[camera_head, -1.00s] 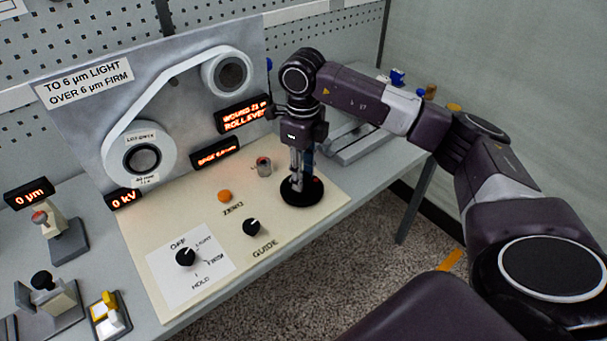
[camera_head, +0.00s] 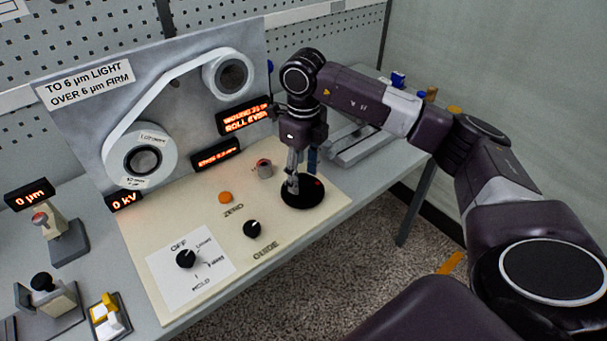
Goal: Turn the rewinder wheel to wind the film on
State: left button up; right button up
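The rewinder wheel appears to be the black disc (camera_head: 306,196) with a small red mark, lying flat at the right end of the cream panel. My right gripper (camera_head: 300,181) points straight down over it, with its fingertips at the disc's left and middle part. I cannot tell whether the fingers are shut on a handle there. The white film (camera_head: 167,87) runs between a large lower-left reel (camera_head: 113,157) and a smaller upper-right reel (camera_head: 213,73) on the grey upright board. The orange display (camera_head: 244,117) has blurred text, seemingly ending "ROLL EVEN". My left gripper is not in view.
The cream panel (camera_head: 290,237) bears an OFF/HOLD knob (camera_head: 186,258), a GUIDE knob (camera_head: 252,229), an orange ZERO button (camera_head: 225,197) and a small metal cylinder (camera_head: 265,169). A "0 kV" display (camera_head: 124,200) and a "0 µm" gauge (camera_head: 30,194) stand left. Floor lies beyond the bench's front edge.

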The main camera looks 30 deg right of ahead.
aim_at(304, 179)
jog(key=shift+f, duration=0.1)
notch_tip(304, 179, up, 12)
dwell(0.5)
jog(key=shift+s, duration=0.1)
dwell(1.2)
